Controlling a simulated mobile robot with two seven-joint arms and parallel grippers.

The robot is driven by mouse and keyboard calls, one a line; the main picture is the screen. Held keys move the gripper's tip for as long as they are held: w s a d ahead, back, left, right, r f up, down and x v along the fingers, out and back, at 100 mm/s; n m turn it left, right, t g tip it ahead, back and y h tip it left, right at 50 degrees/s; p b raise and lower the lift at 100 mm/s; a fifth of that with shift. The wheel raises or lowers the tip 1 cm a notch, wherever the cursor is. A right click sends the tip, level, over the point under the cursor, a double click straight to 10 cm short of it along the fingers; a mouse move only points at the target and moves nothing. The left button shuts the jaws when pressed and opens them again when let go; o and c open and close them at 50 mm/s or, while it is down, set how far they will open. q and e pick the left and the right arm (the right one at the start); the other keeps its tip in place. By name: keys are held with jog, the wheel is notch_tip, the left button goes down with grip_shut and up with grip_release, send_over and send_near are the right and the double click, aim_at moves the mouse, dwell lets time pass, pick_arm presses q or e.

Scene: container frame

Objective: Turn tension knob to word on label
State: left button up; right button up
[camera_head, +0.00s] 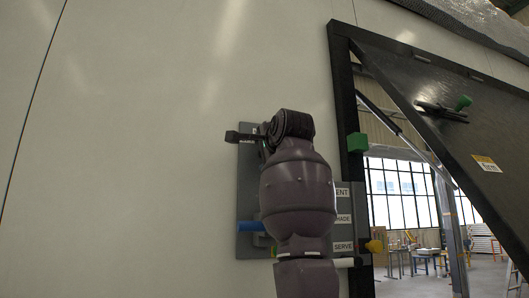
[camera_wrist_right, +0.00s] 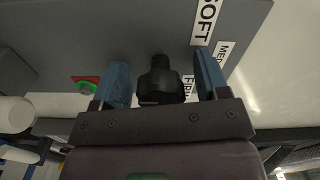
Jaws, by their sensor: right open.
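The tension knob (camera_wrist_right: 160,82) is black and shows between the two blue fingers of my right gripper (camera_wrist_right: 160,62) in the right wrist view. The fingers are open, one on each side of the knob, with visible gaps. Labels beside it read "SOFT" (camera_wrist_right: 206,20), a partly hidden "MED" (camera_wrist_right: 223,53) and a mostly covered "FIRM" (camera_wrist_right: 187,84). In the head view my right arm covers much of the grey panel (camera_head: 247,185), and the knob cannot be made out. My left gripper is not in view.
A red and green button (camera_wrist_right: 87,84) and a white cylinder (camera_wrist_right: 15,113) are near the left finger. The head view shows a blue handle (camera_head: 250,226), a yellow knob (camera_head: 374,246), a green block (camera_head: 358,142) and a dark window frame (camera_head: 346,90). The left wall is clear.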

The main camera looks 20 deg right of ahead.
jog(key=s+b, duration=0.3)
jog(key=s, duration=0.8)
jog(key=shift+d, duration=0.2)
jog(key=shift+w, duration=0.1)
